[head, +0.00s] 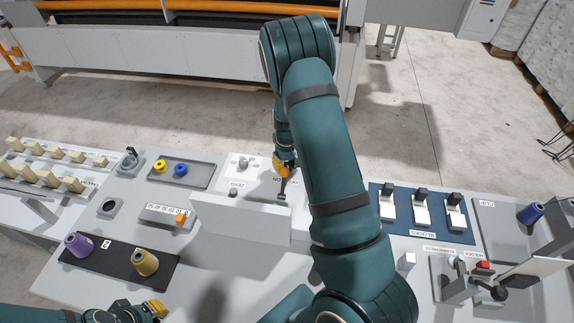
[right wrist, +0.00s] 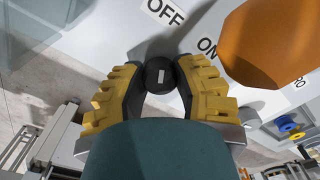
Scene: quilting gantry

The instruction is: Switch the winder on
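The winder's switch is a black knob with a white mark (right wrist: 160,74), beside the printed words OFF and ON on a light panel (right wrist: 110,30). My right gripper (right wrist: 158,72) has its yellow-padded fingers on both sides of the knob, apparently touching it. In the head view my right gripper (head: 284,166) points down at the panel behind a pale upright plate (head: 240,218); a dark lever (head: 283,187) shows just below it. The knob's exact setting is unclear. My left gripper (head: 140,311) is low at the left, partly cut off, its opening unclear.
A large orange shape (right wrist: 268,45) is close to the right fingers. A tray with yellow and blue spools (head: 184,173), a dark mat with two spools (head: 120,263) and a blue board with black-topped blocks (head: 420,212) stand around. My right arm crosses the middle.

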